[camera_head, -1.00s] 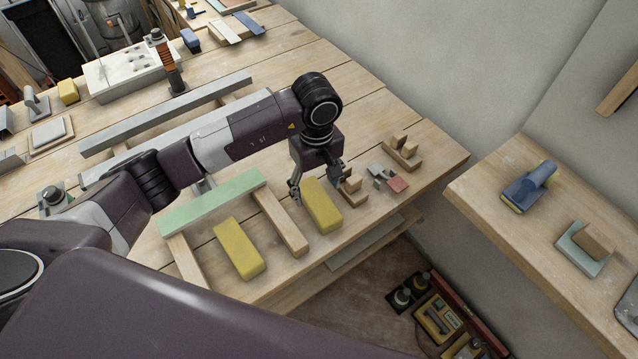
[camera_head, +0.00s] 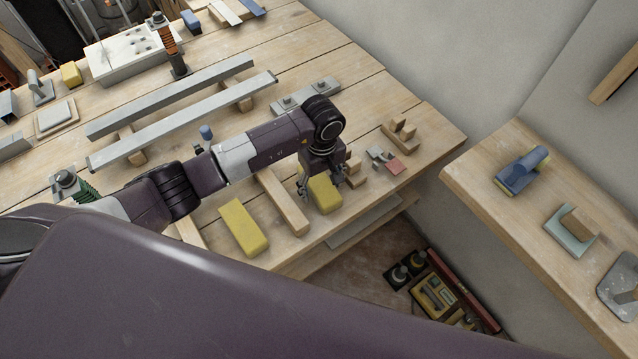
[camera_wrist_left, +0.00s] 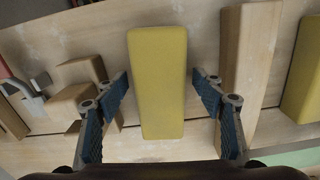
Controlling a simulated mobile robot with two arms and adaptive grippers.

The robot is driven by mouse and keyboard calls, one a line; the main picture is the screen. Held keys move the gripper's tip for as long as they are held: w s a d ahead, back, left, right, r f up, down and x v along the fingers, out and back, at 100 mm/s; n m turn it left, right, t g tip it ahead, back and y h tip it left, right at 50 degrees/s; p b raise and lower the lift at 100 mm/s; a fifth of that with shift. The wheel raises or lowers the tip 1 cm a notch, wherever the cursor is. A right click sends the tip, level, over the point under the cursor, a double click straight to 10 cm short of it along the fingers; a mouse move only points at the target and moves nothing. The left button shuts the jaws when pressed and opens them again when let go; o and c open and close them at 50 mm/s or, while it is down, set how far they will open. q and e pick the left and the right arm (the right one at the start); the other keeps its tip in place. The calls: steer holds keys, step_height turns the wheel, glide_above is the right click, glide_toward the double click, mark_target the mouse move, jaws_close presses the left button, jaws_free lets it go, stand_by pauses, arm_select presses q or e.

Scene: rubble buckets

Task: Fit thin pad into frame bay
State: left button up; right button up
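A yellow pad (camera_head: 324,196) lies on the bench to the right of a wooden bar (camera_head: 283,203). My left gripper (camera_head: 325,184) is over it, open, with one finger on each side. In the left wrist view this pad (camera_wrist_left: 158,85) lies between the fingers (camera_wrist_left: 163,92), with gaps on both sides. A second yellow pad (camera_head: 243,227) lies between that bar and another wooden bar (camera_head: 189,231), like a bay of a frame. It shows partly at the right of the left wrist view (camera_wrist_left: 305,85). I cannot tell which is thinner. My right gripper is out of view.
Notched wooden blocks (camera_head: 400,138) and a grey-and-red piece (camera_head: 386,161) lie just right of the gripper. Long grey bars (camera_head: 180,122) rest on blocks farther back. The bench edge is close in front. A side shelf (camera_head: 500,155) holds a blue tool (camera_head: 522,171).

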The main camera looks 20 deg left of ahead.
arm_select(q)
steer(key=c, duration=1)
steer(key=shift+c, duration=0.4)
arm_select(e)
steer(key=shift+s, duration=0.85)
arm_select(q)
steer(key=shift+r, duration=0.1)
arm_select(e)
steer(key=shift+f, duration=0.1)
